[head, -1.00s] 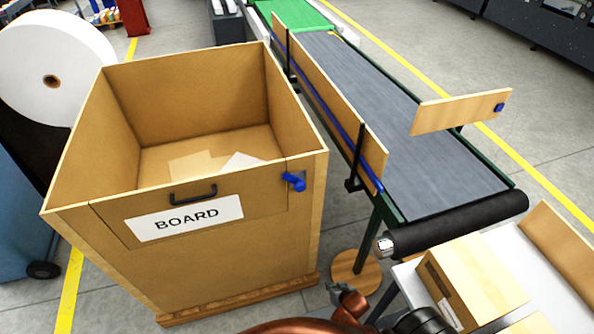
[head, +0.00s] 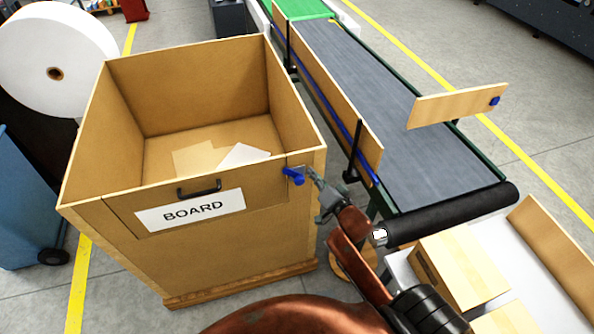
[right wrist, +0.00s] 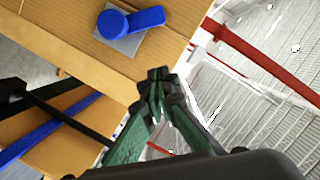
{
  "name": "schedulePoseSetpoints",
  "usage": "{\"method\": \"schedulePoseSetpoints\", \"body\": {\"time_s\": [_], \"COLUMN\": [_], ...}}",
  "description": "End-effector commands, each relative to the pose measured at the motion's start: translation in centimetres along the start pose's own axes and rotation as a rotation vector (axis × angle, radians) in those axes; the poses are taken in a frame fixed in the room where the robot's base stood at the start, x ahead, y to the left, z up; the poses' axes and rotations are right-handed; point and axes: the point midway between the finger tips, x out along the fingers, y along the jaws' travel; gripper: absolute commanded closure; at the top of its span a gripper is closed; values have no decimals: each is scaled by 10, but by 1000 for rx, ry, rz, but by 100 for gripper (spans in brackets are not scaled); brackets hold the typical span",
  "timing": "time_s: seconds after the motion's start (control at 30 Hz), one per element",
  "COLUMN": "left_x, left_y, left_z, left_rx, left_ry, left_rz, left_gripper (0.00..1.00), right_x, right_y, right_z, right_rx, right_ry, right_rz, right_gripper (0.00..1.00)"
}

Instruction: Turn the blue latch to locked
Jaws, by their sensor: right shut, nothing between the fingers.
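The blue latch (head: 294,176) sits on a grey plate at the upper right corner of the front of a wooden box labelled BOARD (head: 240,250). In the right wrist view the blue latch (right wrist: 130,22) shows a round hub at left with its lever pointing right. My right gripper (head: 312,175) is shut and empty, just right of the latch in the head view. In the right wrist view the right gripper (right wrist: 155,75) has its fingertips together below the latch, with a visible gap. My left gripper is not in view.
A conveyor (head: 400,130) with a side board (head: 335,95) and black roller (head: 450,217) stands right of the box. Cartons (head: 460,270) lie on a white table at lower right. A white paper roll (head: 55,40) stands at left.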

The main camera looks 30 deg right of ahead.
Motion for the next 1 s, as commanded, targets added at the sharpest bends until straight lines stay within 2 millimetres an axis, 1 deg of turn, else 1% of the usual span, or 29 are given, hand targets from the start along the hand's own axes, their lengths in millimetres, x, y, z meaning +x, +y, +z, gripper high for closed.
{"method": "schedulePoseSetpoints", "body": {"time_s": [0.03,0.1,0.27,0.3,0.4,0.5,0.6,1.0], "left_x": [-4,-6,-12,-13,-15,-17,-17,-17], "left_y": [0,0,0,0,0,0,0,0], "left_z": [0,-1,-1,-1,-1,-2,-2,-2], "left_rx": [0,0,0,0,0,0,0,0], "left_ry": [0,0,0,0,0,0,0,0], "left_rz": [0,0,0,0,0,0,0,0], "left_gripper": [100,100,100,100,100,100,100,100], "right_x": [12,27,59,62,64,66,68,68], "right_y": [-2,-2,-2,0,0,0,0,-1], "right_z": [-2,-2,-2,4,21,31,36,39], "right_rx": [-1,-2,-1,2,1,0,0,-2], "right_ry": [0,0,1,-2,-2,-1,0,0], "right_rz": [-2,-1,-1,2,2,1,0,-1], "right_gripper": [100,100,100,100,100,100,100,100]}}
